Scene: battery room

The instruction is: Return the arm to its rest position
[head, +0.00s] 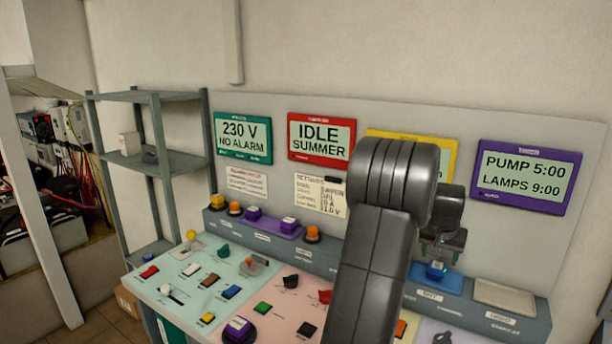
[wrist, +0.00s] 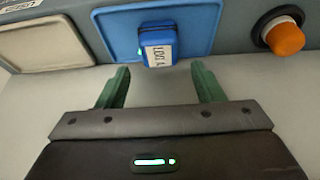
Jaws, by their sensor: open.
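My gripper (wrist: 163,78) is open, its two green fingers spread apart with nothing between them. In the wrist view a small blue block (wrist: 157,45) with a white label lies just beyond the fingertips, apart from them. It rests on a blue tray (wrist: 190,18). In the head view my dark arm rises in front of the panel and bends down to the right. My gripper end (head: 442,248) hangs just above the blue block (head: 435,271) and the blue tray (head: 455,285). The fingers are hard to make out there.
A sloped console (head: 180,310) with several buttons and switches fills the front. An empty pale tray (head: 505,296) is right of the blue one. An orange knob (wrist: 286,38) is near the gripper. A grey shelf (head: 180,163) stands left. Wall displays (head: 528,177) are behind the arm.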

